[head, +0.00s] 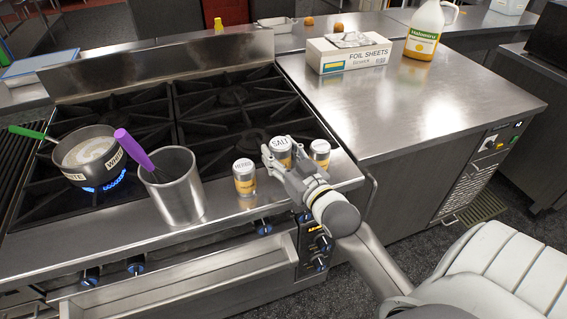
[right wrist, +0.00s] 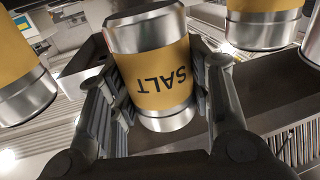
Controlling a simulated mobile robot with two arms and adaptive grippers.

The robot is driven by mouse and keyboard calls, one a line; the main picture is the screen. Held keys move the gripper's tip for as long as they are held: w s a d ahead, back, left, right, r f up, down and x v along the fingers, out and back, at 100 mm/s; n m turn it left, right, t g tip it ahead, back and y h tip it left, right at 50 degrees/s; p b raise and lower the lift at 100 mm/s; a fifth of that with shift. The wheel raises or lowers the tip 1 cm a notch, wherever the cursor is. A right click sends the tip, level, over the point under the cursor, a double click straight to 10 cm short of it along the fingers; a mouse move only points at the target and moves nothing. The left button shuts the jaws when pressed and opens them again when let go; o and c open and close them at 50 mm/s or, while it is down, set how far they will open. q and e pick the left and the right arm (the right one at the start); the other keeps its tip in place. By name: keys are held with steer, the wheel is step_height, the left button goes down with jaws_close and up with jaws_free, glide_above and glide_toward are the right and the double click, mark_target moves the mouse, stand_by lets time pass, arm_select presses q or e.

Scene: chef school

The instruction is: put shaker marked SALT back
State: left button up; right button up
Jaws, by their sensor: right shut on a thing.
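The SALT shaker (head: 281,146) has a pale lid marked SALT; in the right wrist view its yellow label (right wrist: 165,75) reads SALT upside down between metal ends. My right gripper (head: 280,158) is shut around it, with one finger on each side; it also shows in the right wrist view (right wrist: 160,112). The shaker is over the stove's front ledge, between two other shakers. I cannot tell whether its base touches the ledge. My left gripper is not in view.
One similar shaker (head: 244,177) stands left of my gripper, another (head: 320,152) right of it, both close. A metal container (head: 172,190) with a purple-handled whisk stands farther left. A pot (head: 88,155) sits over a blue flame. The right counter (head: 430,105) has bare room.

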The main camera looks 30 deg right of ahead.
mark_target(290, 168)
steer(key=f, duration=0.1)
steer(key=d+f, duration=0.1)
steer(key=f, duration=0.1)
steer(key=shift+w+f, duration=0.15)
steer(key=shift+f, duration=0.05)
steer(key=shift+f+p, duration=0.3)
steer(key=shift+f, duration=0.15)
steer(key=o, duration=1.1)
steer(key=shift+f, duration=0.15)
steer(key=shift+s+a+b, duration=0.15)
steer(key=shift+s+b, duration=0.4)
steer(key=shift+s, duration=2.5)
steer(key=shift+s+a+b, duration=0.1)
steer(key=shift+s+b, duration=0.4)
steer(key=shift+s, duration=2.5)
